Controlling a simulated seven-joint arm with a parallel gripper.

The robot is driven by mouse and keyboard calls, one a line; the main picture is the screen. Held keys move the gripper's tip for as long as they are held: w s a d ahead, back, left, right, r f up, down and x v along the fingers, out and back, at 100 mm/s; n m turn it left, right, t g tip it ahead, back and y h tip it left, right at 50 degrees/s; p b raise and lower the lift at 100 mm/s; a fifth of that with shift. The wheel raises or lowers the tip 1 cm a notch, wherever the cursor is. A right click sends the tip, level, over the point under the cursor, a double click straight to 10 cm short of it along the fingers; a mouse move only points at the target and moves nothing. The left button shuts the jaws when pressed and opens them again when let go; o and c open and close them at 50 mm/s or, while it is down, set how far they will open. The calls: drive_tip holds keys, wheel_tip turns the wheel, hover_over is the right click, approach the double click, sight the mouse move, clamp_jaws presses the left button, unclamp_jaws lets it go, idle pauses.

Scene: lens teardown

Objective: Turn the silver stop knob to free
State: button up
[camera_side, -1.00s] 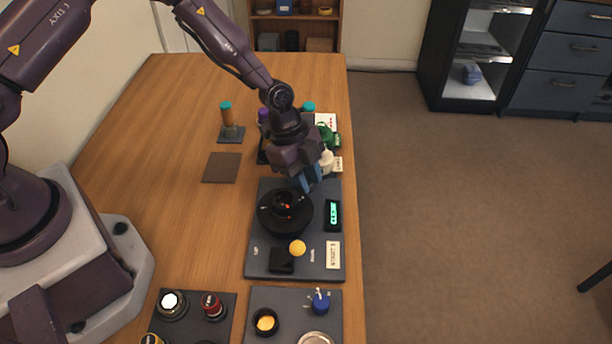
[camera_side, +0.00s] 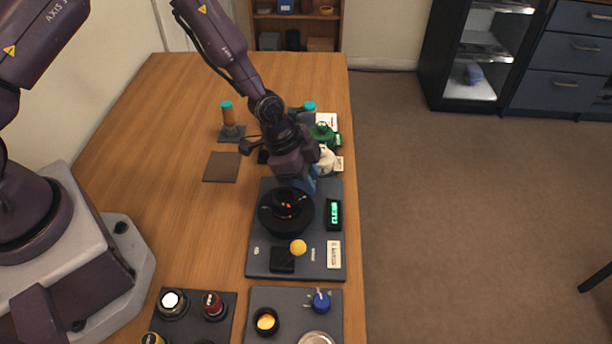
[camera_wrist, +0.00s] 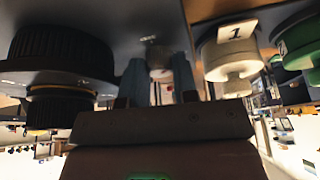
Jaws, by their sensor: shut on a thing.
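The silver stop knob (camera_wrist: 160,66) shows between my two blue-grey fingers in the wrist view. It sits on the dark plate beside the black ribbed lens (camera_wrist: 62,45). My gripper (camera_wrist: 159,82) is shut on the knob. In the side view my gripper (camera_side: 311,186) reaches down at the far edge of the grey base plate (camera_side: 262,262), just behind the lens (camera_side: 287,212). The knob is hidden there by the gripper. A small label by the knob is too blurred to read.
A green-lit display (camera_side: 334,214) reading "CLEAR" stands right of the lens. A yellow ball (camera_side: 298,247) is in front. A white piece marked 1 (camera_wrist: 230,55) and a green piece (camera_wrist: 300,50) stand close beside my gripper. Trays with parts lie at the front.

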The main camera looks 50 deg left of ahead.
drive_tip(key=o, duration=0.7)
drive_tip(key=shift+c, duration=0.2)
